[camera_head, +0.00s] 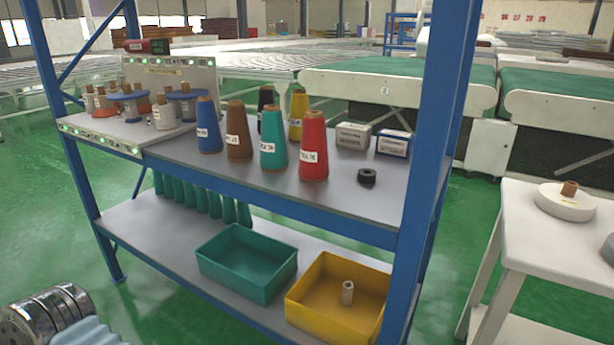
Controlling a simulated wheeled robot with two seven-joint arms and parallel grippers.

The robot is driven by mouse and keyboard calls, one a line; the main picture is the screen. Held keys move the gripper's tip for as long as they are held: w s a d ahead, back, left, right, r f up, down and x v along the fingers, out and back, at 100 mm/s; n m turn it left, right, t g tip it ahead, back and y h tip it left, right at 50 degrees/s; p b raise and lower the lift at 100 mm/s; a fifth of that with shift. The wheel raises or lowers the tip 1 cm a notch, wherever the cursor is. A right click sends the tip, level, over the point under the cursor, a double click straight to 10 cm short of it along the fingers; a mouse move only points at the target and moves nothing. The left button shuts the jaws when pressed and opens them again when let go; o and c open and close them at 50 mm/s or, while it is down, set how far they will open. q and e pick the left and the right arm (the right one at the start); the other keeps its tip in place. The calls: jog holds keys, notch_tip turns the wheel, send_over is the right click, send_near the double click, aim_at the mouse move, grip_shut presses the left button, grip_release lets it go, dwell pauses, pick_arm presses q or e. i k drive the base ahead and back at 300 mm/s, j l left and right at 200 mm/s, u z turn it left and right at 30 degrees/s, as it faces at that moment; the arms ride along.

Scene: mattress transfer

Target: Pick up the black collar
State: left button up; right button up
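The black collar (367,177) is a small dark ring lying on the grey upper shelf (350,205) of the blue rack. It sits near the shelf's right end, to the right of the red thread cone (313,148) and in front of two small boxes, a grey one (353,136) and a blue-and-white one (393,144). Nothing touches it.
Blue, brown, teal, yellow and dark cones stand left of the collar. The blue right post (433,150) rises beside it. Below are a green bin (246,262) and a yellow bin (336,300). A white table (560,235) stands right.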

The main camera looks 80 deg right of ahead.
aim_at(366, 175)
jog(key=z, duration=3.3)
